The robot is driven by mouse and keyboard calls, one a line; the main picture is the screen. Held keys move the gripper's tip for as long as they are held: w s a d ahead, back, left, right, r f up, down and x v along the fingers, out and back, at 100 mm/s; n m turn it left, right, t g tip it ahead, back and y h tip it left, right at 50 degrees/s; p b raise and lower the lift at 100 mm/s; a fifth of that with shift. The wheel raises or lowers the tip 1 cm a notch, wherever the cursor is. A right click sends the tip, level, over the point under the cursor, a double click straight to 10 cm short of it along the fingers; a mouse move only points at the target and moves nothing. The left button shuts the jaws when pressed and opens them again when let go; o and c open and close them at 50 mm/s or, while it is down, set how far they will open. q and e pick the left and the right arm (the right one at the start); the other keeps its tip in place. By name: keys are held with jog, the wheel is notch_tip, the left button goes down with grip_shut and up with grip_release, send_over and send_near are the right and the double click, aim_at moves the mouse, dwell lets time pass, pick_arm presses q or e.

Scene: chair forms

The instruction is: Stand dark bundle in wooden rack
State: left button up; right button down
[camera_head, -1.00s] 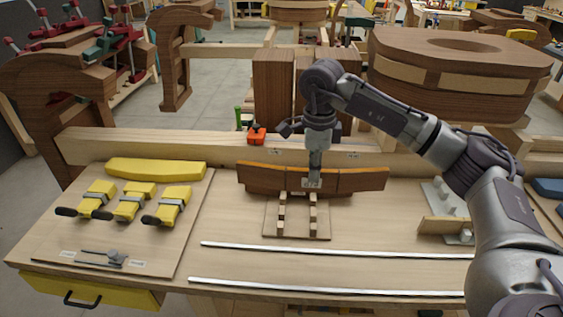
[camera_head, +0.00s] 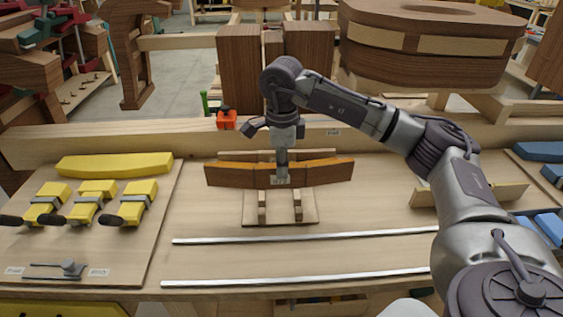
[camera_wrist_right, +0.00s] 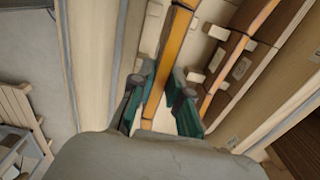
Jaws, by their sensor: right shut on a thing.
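The dark bundle (camera_head: 235,175) is a long, slightly bent row of dark brown wooden pieces with orange-brown edges, lying crosswise in the head view. My right gripper (camera_head: 282,179) comes down from above and is shut on its middle. In the right wrist view, the green-padded fingers (camera_wrist_right: 164,102) stand on either side of an orange-edged strip of the bundle (camera_wrist_right: 174,52). The light wooden rack (camera_head: 280,220) is below and partly behind the bundle, with two slotted posts showing in front. I cannot tell whether the bundle touches the rack. My left gripper is out of view.
Yellow clamps (camera_head: 92,203) and a yellow curved block (camera_head: 115,164) lie on a board at left. Two metal rails (camera_head: 300,237) cross the bench in front. A red clamp (camera_head: 227,120) sits on the beam behind. Blue items (camera_head: 540,152) are at right.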

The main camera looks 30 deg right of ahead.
aim_at(282, 186)
notch_tip(282, 186, down, 4)
jog(key=shift+r+b, duration=0.1)
jog(key=shift+b, duration=1.05)
jog(key=shift+f+b, duration=1.8)
jog(key=shift+f, duration=0.8)
jog(key=shift+f, duration=0.2)
jog(key=c, duration=1.1)
grip_release()
jog(key=shift+o, duration=0.2)
notch_tip(282, 186, up, 12)
jog(key=shift+r, duration=0.1)
